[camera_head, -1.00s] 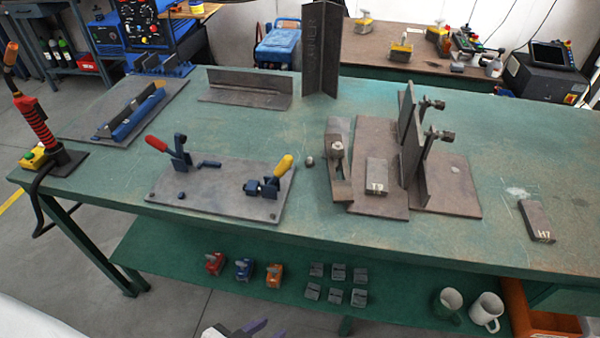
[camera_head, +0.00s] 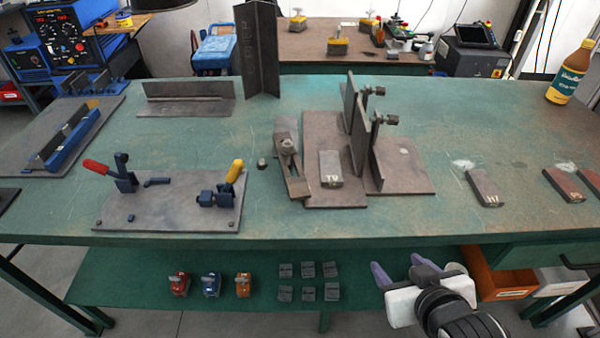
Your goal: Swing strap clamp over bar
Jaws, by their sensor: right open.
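The strap clamp (camera_head: 293,178) is a flat grey metal strap with a stud and nut (camera_head: 287,145). It lies at the left edge of a brown steel plate (camera_head: 348,198), its near end toward the table's front. The grey bar (camera_head: 330,166) with a white marking lies on that plate, just right of the strap. The strap appears beside the bar, not across it. My right gripper (camera_head: 398,264) has purple fingers spread apart and empty. It is in front of the table's front edge, below and right of the strap clamp. My left gripper is out of view.
Upright plates with screws (camera_head: 362,125) stand right of the bar. A fixture plate (camera_head: 165,210) with red and yellow toggle handles lies left. Marked blocks (camera_head: 486,187) and a bottle (camera_head: 569,72) are at right. A lower shelf (camera_head: 130,280) holds small coloured items.

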